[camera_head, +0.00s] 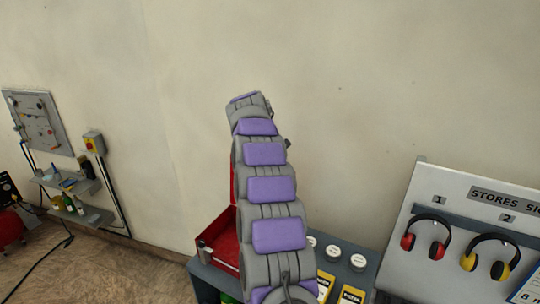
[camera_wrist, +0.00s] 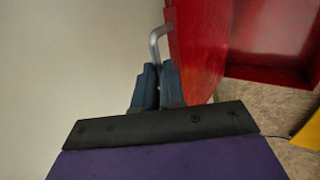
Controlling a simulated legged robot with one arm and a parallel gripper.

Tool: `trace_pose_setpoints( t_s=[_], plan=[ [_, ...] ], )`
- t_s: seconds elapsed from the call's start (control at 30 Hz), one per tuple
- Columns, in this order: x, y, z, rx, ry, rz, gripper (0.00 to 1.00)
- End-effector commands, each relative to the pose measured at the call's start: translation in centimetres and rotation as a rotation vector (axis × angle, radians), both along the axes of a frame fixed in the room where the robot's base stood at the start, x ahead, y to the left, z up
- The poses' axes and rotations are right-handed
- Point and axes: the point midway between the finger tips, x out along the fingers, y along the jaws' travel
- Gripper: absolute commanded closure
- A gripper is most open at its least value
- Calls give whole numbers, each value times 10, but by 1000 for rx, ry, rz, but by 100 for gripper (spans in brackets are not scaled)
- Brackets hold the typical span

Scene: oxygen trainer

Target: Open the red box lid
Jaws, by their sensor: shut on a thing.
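The red box (camera_head: 218,240) sits on a dark table in the head view, its open inside partly showing left of my arm. Its red lid stands raised, showing as a narrow upright strip (camera_head: 233,178) behind my arm. In the wrist view the lid (camera_wrist: 198,45) is a red panel near the middle, with a bent grey metal handle (camera_wrist: 157,42) on its left side. The box inside (camera_wrist: 280,35) shows at the right. My gripper (camera_wrist: 158,72) has its blue-grey fingers shut on the handle. My arm hides the gripper in the head view.
Several white-topped round items (camera_head: 334,252) and yellow labelled cards (camera_head: 350,295) are right of my arm on the table. A sign board (camera_head: 480,190) with ear defenders stands further right. Plain wall lies behind. Shelves (camera_head: 75,190) hang at the far left.

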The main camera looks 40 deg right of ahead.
Motion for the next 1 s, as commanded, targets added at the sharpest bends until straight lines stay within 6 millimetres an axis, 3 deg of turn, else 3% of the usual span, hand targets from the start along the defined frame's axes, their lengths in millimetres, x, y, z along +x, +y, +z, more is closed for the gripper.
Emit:
trace_pose_setpoints(
  t_s=[0.27,0.3,0.53,0.83,1.0],
  plan=[
    [1,0,4,-6,-7,3,100],
    [1,0,4,-6,-7,3,89],
    [2,0,2,-4,-3,2,67],
    [2,0,2,-1,-2,1,66],
    [-1,9,18,-4,-4,2,66]
  ],
)
